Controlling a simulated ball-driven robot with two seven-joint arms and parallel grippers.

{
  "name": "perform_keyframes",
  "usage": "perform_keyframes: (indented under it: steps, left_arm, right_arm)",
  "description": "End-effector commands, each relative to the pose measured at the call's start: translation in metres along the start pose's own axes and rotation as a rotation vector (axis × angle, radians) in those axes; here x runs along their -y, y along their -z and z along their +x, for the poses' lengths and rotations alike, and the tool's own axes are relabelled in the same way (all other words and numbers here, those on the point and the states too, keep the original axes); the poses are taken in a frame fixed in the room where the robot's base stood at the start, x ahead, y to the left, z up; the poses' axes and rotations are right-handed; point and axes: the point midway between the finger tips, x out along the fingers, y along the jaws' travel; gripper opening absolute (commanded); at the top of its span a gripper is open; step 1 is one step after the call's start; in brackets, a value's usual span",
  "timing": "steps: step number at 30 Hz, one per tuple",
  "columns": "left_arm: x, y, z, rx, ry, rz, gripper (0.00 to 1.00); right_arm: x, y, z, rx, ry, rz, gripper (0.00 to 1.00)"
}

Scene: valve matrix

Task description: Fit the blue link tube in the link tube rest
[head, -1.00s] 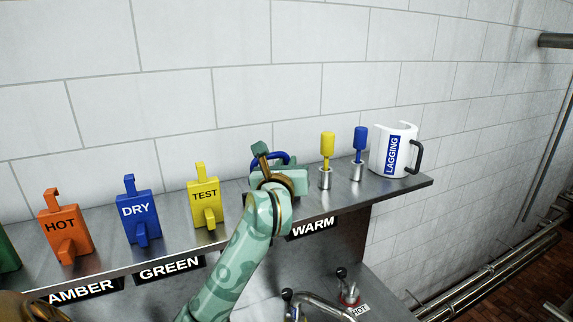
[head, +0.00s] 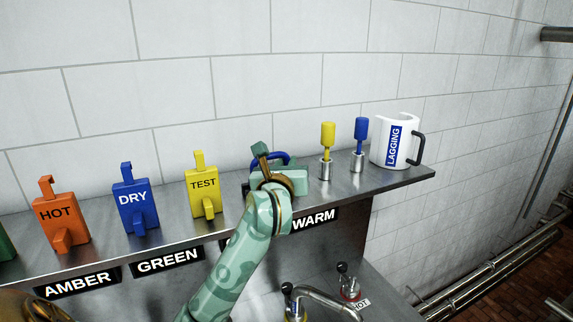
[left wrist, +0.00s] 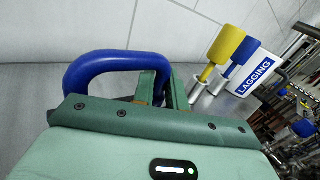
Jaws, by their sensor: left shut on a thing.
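The blue link tube is a bent blue arch behind my left gripper on the shelf in the head view (head: 272,158). It shows larger in the left wrist view (left wrist: 105,60), with its bend at the top and its lower ends hidden by the gripper body. My left gripper (left wrist: 158,88) is shut on the tube near its right leg. In the head view the gripper (head: 262,152) is over the shelf, between the yellow TEST tag and the yellow-handled tool. I cannot make out the link tube rest; the gripper and wrist cover that part of the shelf. My right gripper is not in view.
The steel shelf (head: 340,190) holds an orange HOT tag (head: 60,215), a blue DRY tag (head: 135,200), a yellow TEST tag (head: 204,190), yellow (head: 328,135) and blue (head: 360,132) handled tools in metal cups, and a white LAGGING jug (head: 394,140). The tiled wall is close behind.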

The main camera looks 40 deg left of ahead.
Motion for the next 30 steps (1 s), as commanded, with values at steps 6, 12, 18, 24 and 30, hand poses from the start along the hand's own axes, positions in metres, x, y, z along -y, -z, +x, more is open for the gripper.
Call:
perform_keyframes:
  steps: [6,12,18,24,30]
  left_arm:
    - [0.0,0.002,0.0,0.0,0.0,0.0,0.39]
    - [0.0,0.002,0.0,0.0,0.0,0.0,0.39]
    - [0.0,0.003,-0.011,0.001,0.001,-0.001,0.39]
    - [0.0,0.004,-0.058,0.0,0.004,-0.004,0.39]
    - [0.0,0.0,-0.114,-0.006,0.0,0.0,0.39]
  right_arm:
    - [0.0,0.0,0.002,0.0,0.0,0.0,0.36]
    - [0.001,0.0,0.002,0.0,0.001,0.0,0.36]
    - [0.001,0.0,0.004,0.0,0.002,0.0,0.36]
    - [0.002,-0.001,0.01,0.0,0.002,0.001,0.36]
    - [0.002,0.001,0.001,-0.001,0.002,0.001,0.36]
